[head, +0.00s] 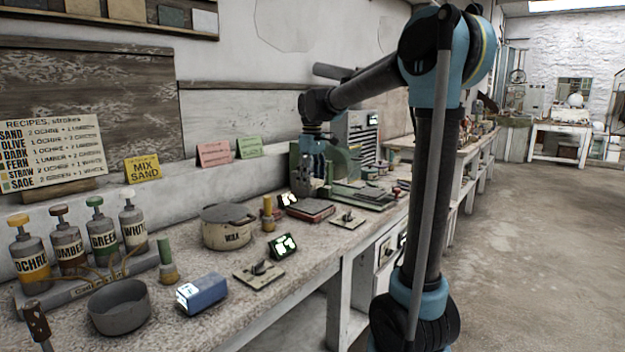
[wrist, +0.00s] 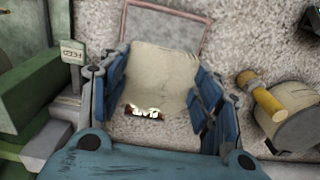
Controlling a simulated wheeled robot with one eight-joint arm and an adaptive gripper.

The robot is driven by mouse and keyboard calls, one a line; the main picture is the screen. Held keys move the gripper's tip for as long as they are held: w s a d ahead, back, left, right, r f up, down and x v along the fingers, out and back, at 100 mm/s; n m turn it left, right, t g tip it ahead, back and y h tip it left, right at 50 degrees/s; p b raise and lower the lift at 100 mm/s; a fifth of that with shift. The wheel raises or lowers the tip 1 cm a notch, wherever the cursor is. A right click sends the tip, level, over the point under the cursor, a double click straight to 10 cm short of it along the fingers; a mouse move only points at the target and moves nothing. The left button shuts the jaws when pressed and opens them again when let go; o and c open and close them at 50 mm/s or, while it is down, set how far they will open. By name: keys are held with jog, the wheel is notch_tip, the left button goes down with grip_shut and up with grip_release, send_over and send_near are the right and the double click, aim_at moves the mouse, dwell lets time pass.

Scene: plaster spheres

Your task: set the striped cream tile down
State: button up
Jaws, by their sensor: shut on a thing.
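My gripper (head: 313,188) is above the long bench, in front of the green machine in the head view. In the wrist view its two blue fingers (wrist: 163,92) are shut on the opposite sides of a cream tile (wrist: 160,72). The tile looks flat and plain cream, with a small dark and white lettered patch near its lower edge; stripes cannot be made out. I cannot tell whether its underside touches the bench. In the head view I cannot make out the tile.
A green machine (head: 362,195) stands by the gripper; a "FEED" sign (wrist: 72,54) shows at left in the wrist view. A reddish-rimmed tray (head: 305,210), a yellow-topped peg (head: 268,213) and a lidded pot (head: 228,235) are nearby.

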aim_at(313, 205)
jog(key=shift+s+d, duration=0.1)
jog(key=shift+f, duration=2.8)
jog(key=shift+f, duration=0.65)
jog(key=o, duration=1.3)
jog(key=shift+c, duration=0.2)
jog(key=shift+r, duration=0.1)
jog(key=shift+r, duration=1.9)
